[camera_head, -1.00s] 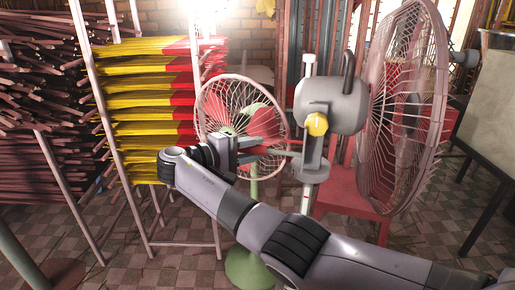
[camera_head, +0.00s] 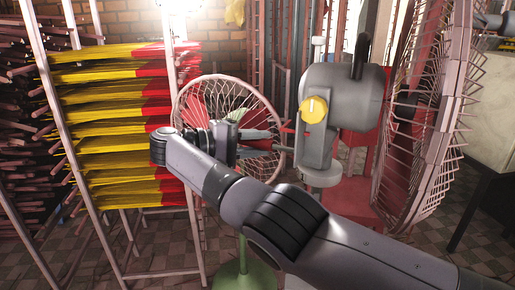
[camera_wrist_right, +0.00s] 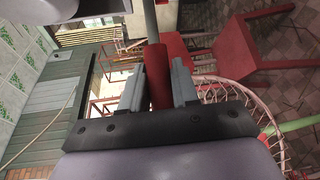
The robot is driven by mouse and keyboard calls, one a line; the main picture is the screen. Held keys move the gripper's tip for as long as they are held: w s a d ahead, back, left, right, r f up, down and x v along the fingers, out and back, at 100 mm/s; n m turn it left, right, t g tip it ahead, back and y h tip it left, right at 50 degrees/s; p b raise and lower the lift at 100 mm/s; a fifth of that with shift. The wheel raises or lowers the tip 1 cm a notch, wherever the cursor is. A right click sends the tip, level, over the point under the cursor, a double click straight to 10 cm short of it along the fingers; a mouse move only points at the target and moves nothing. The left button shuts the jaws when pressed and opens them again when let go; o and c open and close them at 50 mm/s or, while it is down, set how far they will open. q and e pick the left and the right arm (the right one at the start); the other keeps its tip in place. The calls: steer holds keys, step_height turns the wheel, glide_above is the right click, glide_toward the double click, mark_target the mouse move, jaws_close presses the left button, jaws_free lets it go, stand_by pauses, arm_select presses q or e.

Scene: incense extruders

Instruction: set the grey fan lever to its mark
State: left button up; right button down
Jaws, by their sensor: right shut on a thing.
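The grey fan (camera_head: 342,95) stands right of centre in the head view, with a grey motor housing, a yellow knob (camera_head: 314,110) and a large wire cage tilted to the right. Its lever runs left from the neck below the knob. In the right wrist view the lever's red grip (camera_wrist_right: 158,76) lies between the two fingers of my right gripper (camera_wrist_right: 157,92), with a grey rod beyond it. My right gripper (camera_head: 248,138) also shows left of the fan's neck in the head view, shut on that grip. I cannot make out the mark. My left gripper is not in view.
A smaller fan with a green stand (camera_head: 244,272) is close behind my right gripper. A rack of yellow and red incense bundles (camera_head: 110,120) stands to the left. A red chair (camera_wrist_right: 240,45) shows in the right wrist view.

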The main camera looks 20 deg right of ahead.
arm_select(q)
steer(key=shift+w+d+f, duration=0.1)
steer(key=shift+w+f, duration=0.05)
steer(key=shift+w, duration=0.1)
arm_select(e)
steer(key=shift+d, duration=0.1)
steer(key=shift+r, duration=0.1)
steer(key=c, duration=0.9)
jaws_free()
steer(key=shift+w+d, duration=0.1)
steer(key=shift+w, duration=0.05)
steer(key=shift+c, duration=0.2)
